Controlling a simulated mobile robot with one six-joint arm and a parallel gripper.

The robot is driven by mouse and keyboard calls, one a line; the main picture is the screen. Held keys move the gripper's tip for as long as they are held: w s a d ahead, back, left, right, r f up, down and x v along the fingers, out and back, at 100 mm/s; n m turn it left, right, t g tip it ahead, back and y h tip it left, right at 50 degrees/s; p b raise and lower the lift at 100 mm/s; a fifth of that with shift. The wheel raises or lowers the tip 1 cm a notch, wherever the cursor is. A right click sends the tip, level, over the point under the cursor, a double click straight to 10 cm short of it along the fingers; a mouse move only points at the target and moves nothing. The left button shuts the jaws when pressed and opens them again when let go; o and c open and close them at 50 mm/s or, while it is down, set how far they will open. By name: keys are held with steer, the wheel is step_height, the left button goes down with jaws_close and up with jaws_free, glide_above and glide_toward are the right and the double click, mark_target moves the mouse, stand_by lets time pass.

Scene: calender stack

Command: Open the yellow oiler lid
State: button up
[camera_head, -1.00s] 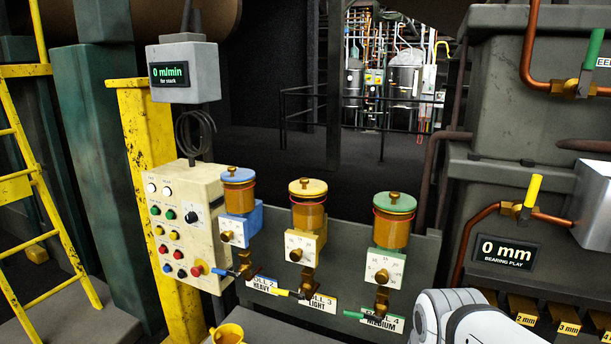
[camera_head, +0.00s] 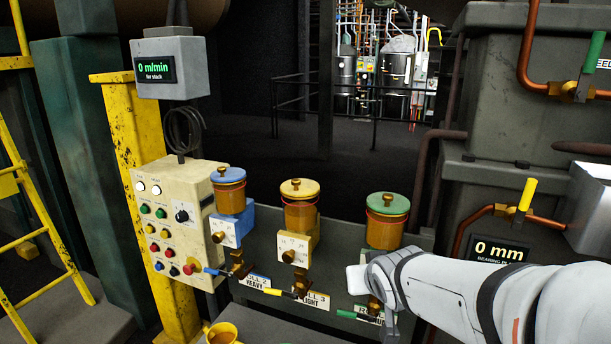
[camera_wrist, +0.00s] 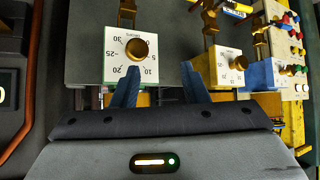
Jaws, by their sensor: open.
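The yellow oiler lid (camera_head: 299,188) is a round disc with a small brass knob. It sits flat on the middle oiler's amber cup (camera_head: 299,215), above a white dial plate (camera_head: 293,249). My gripper (camera_wrist: 160,66) is open and empty, its two blue fingers apart in the wrist view. In the head view my arm reaches in from the right, low in front of the green-lidded oiler. The gripper end is right of the yellow oiler and below its lid. The fingertips are hard to make out there. The yellow lid is not clearly visible in the wrist view.
The blue-lidded oiler (camera_head: 229,175) stands left of the yellow one, the green-lidded oiler (camera_head: 388,204) right. The green oiler's dial (camera_wrist: 136,49) lies close ahead in the wrist view. A control box (camera_head: 170,220) stands left; a yellow cup (camera_head: 221,332) is below.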

steer(key=w+a+r+n+t+y+p, duration=0.1)
steer(key=w+a+r+t+y, duration=0.15)
steer(key=w+a+r, duration=0.35)
steer(key=n+t+y+p, duration=0.2)
steer(key=n+t+y, duration=0.1)
steer(key=t+y, duration=0.15)
glide_toward(297, 184)
steer(key=x, duration=0.3)
steer(key=shift+w+a+r, duration=0.15)
steer(key=shift+w+r, duration=0.05)
steer(key=shift+w, duration=0.2)
steer(key=shift+p+x, duration=1)
steer(key=shift+x, duration=2.55)
steer(key=shift+f, duration=0.2)
jaws_close()
